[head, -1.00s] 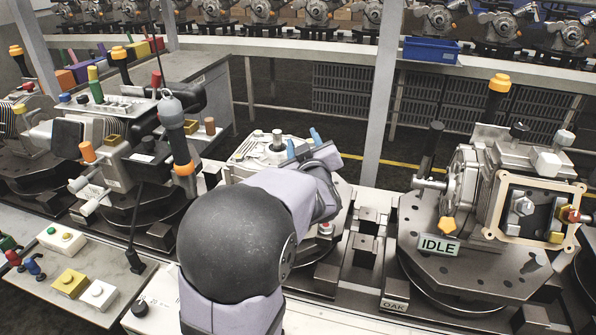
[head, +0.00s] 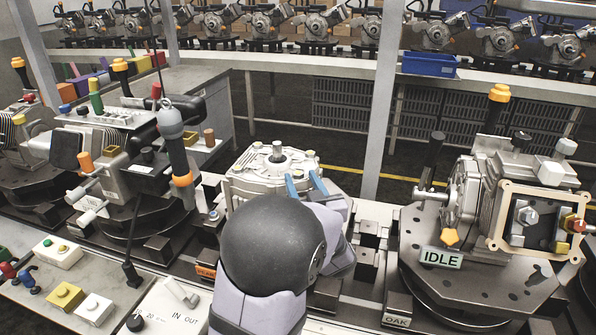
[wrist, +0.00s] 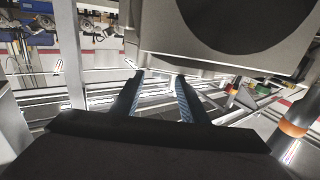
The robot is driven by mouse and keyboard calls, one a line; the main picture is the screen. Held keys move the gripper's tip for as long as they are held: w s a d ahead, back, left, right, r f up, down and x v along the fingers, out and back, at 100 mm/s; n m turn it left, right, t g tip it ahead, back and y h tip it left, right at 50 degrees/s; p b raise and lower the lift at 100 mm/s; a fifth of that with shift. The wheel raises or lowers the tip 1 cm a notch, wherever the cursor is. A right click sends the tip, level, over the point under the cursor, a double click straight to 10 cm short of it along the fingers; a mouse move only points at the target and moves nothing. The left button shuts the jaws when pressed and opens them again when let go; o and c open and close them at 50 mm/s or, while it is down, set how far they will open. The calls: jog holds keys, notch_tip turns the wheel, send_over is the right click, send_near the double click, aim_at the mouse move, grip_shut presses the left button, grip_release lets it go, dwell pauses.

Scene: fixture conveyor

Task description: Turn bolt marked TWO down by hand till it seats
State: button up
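A pale metal housing (head: 245,185) stands on the middle fixture in the head view, with a shaft stub and several small bolts on top. I cannot read a TWO mark, so I cannot tell which bolt bears it. My gripper (head: 304,186) is at the housing's near right side in the head view, its two blue fingers apart. In the wrist view my gripper (wrist: 157,80) shows both blue fingers spread with nothing held between them. A pale body with a large dark round area (wrist: 250,20) fills the upper part there. My arm hides the housing's near lower part.
To the right, another fixture (head: 460,280) carries a unit with an IDLE sign (head: 441,257). To the left, a dark handheld tool (head: 175,150) with an orange ring hangs beside another fixture. A box marked IN OUT (head: 175,308) lies at the front. A blue bin (head: 430,66) sits behind.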

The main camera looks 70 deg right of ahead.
aim_at(299, 176)
jog(key=shift+p+x, duration=0.45)
jog(key=shift+x, duration=1.5)
grip_shut()
